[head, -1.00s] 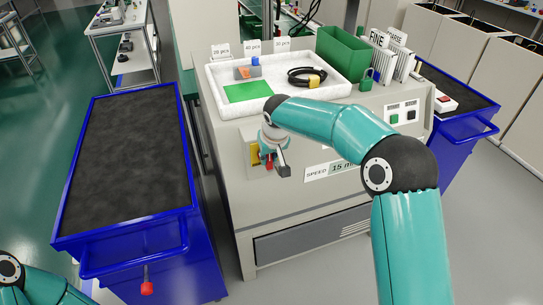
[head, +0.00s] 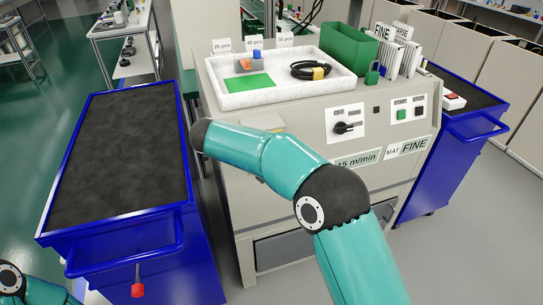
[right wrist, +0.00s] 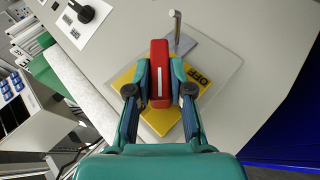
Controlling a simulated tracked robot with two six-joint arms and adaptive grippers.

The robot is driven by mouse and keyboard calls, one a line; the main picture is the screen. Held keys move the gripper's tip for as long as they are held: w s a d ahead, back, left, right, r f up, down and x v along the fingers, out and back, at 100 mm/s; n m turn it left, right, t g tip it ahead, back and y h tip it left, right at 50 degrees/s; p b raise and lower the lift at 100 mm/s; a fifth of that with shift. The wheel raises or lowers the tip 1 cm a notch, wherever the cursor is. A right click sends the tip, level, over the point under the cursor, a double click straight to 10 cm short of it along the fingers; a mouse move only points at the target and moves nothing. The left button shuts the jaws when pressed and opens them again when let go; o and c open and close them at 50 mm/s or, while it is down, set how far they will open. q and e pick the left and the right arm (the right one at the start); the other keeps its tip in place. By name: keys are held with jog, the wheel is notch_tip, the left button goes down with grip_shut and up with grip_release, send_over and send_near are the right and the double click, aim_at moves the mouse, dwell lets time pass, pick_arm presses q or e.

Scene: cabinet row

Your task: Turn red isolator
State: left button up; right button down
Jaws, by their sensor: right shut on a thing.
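The red isolator handle (right wrist: 160,72) has a white line along it and stands over a yellow plate (right wrist: 163,122). The plate carries a black OFF label (right wrist: 199,77) to the right of the handle. In the right wrist view my right gripper (right wrist: 160,82) is shut on the red handle, with one finger on each side. The handle lies along the gripper's direction, while the plate looks turned at an angle. In the head view my right arm hides the isolator and the gripper. My left gripper is out of view; only part of its arm shows at lower left.
The isolator is on the grey machine's front. A black selector knob (head: 347,128) and green button (head: 401,115) are to the right. A white tray (head: 225,101) and green bin (head: 347,47) stand on top. A blue cart (head: 59,241) is close on the left.

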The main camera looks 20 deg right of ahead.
jog(key=h+b, duration=0.1)
jog(key=f+n+h+b, duration=0.1)
jog(key=h, duration=0.1)
jog(key=t+h+b, duration=0.1)
jog(key=h+b, duration=0.1)
jog(key=shift+a+f+n, duration=0.2)
jog(key=shift+a+n, duration=0.1)
jog(key=shift+a, duration=0.05)
jog(key=shift+f+n+t+h+b, duration=0.15)
jog(key=shift+n+t+h+b, duration=0.5)
jog(key=shift+h+b, duration=0.75)
jog(key=c, duration=1)
grip_release()
jog(key=shift+a, duration=0.1)
jog(key=shift+c, duration=0.2)
jog(key=v, duration=0.7)
jog(key=shift+a, duration=0.2)
jog(key=shift+s+f, duration=0.1)
